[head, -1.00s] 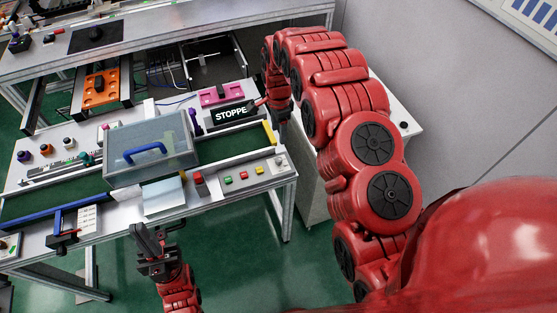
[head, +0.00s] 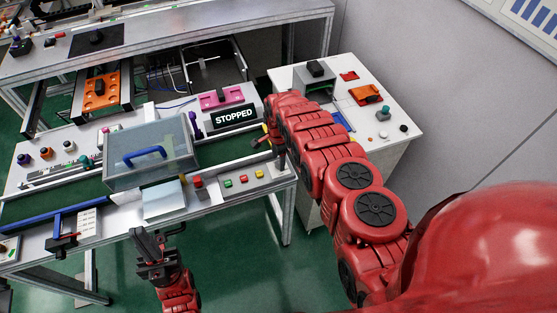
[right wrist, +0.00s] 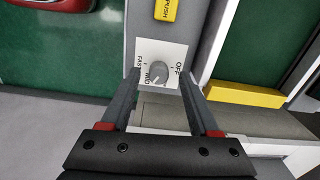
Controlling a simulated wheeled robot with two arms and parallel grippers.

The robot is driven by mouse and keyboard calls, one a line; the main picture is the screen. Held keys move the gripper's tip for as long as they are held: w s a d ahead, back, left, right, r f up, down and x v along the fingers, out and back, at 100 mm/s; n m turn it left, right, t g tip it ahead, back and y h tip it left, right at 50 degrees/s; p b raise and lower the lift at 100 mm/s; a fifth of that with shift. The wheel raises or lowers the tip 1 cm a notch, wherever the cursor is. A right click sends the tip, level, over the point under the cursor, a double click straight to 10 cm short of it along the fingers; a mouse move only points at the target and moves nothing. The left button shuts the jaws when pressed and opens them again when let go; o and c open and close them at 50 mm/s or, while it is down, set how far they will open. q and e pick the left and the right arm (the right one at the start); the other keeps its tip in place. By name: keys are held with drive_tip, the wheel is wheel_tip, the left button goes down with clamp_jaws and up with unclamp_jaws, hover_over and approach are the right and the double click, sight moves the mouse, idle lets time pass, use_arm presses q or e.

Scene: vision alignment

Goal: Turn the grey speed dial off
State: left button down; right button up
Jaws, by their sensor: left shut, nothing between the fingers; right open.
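The grey speed dial (right wrist: 159,72) sits on a white label plate (right wrist: 170,50) marked FAST, MID and OFF in the right wrist view. Its pale mark seems to point toward the MID side, away from OFF. My right gripper (right wrist: 161,80) is open, with one fingertip on each side of the dial; whether they touch it I cannot tell. In the head view my right gripper (head: 277,158) is over the right end of the control panel and hides the dial. My left gripper (head: 152,240) is shut and empty, in front of the bench.
A yellow PUSH button (right wrist: 166,10) lies beside the dial. A display (head: 235,117) reads STOPPED. A clear-lidded box (head: 150,165) stands left, and a white side table (head: 385,135) right.

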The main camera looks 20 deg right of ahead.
drive_tip(key=shift+s+f, duration=0.1)
drive_tip(key=shift+f, duration=0.35)
clamp_jaws()
